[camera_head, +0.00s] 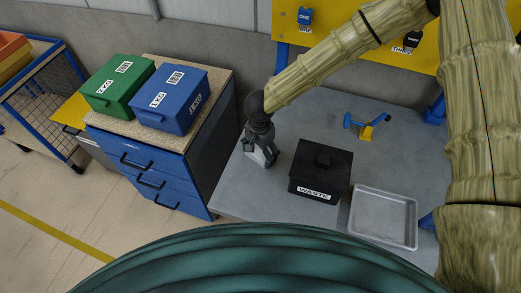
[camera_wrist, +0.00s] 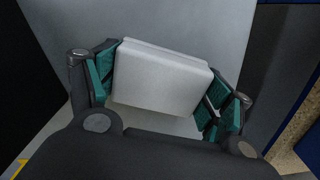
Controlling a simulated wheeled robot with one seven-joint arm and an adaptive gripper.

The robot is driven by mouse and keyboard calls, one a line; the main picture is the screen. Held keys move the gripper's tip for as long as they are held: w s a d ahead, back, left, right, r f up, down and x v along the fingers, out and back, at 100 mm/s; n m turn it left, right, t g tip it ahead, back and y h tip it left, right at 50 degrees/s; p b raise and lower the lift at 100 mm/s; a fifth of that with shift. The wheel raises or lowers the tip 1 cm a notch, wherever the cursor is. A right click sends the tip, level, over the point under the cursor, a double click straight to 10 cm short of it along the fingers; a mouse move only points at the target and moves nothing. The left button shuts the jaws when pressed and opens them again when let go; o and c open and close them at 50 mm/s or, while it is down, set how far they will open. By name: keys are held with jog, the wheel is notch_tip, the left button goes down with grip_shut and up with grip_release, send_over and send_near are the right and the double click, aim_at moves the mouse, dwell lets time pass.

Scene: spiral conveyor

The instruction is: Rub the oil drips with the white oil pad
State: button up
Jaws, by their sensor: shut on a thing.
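My gripper (camera_head: 262,150) is shut on the white oil pad (camera_wrist: 162,78). In the wrist view the pad is a pale block between the two green-lined fingers. In the head view the gripper points down at the left part of the grey table (camera_head: 238,190), left of the black waste box. The pad is close to the table top, but I cannot tell whether it touches it. No oil drips show in either view; the gripper and pad may hide them.
A black box marked WASTE (camera_head: 320,170) and an empty metal tray (camera_head: 383,216) stand on the table. A blue and yellow tool (camera_head: 367,128) lies behind them. Left is a blue drawer cabinet (camera_head: 150,172) bearing a green box (camera_head: 118,84) and a blue box (camera_head: 171,99).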

jog(key=shift+r+p, duration=2)
jog(key=shift+p, duration=0.2)
jog(key=shift+r+p, duration=0.45)
jog(key=shift+r, duration=0.45)
